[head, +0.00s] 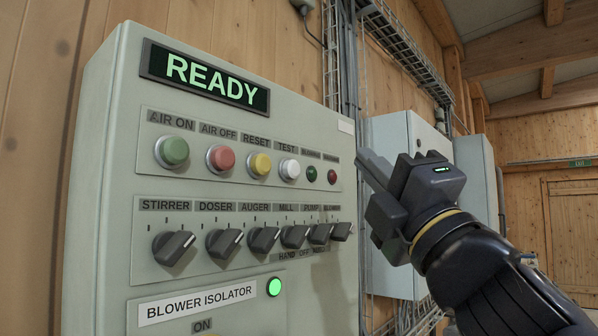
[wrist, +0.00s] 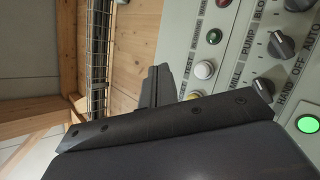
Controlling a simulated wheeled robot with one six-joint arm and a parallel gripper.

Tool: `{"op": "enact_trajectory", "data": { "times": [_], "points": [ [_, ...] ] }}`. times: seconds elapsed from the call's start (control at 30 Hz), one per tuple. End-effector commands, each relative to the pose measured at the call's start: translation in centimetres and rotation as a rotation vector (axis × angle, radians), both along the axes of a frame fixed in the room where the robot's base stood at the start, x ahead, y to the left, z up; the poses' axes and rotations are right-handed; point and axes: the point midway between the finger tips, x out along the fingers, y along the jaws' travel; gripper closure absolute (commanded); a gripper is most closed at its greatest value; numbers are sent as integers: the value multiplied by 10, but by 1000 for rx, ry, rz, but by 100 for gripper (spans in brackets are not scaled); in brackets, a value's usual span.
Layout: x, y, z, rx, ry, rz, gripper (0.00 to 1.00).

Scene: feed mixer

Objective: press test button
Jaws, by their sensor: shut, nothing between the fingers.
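The test button (head: 290,169) is a white round push button under the label TEST, in the upper row of the grey control panel (head: 110,150). In the wrist view the white button (wrist: 204,70) shows just right of my fingertips. My gripper (head: 366,162) is shut and empty. In the head view its fingertips are to the right of the button, near the panel's right edge, and apart from the button. In the wrist view the shut fingers (wrist: 158,84) stand beside the button row. I cannot tell how far they are from the panel face.
A green button (head: 172,151), a red button (head: 221,158) and a yellow button (head: 260,164) sit left of the test button. Two small lamps are right of it. Several black rotary knobs (head: 224,242) run below. The display (head: 205,80) reads READY. A green lamp (head: 274,287) glows lower down.

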Motion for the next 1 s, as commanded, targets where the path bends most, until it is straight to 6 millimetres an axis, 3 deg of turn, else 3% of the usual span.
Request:
{"op": "enact_trajectory", "data": {
  "times": [0.5, 1.0],
  "points": [
    [41, 53, -4, 1, 1, 3, 100],
    [50, 65, 0, 0, 1, 0, 100]
  ]
}}
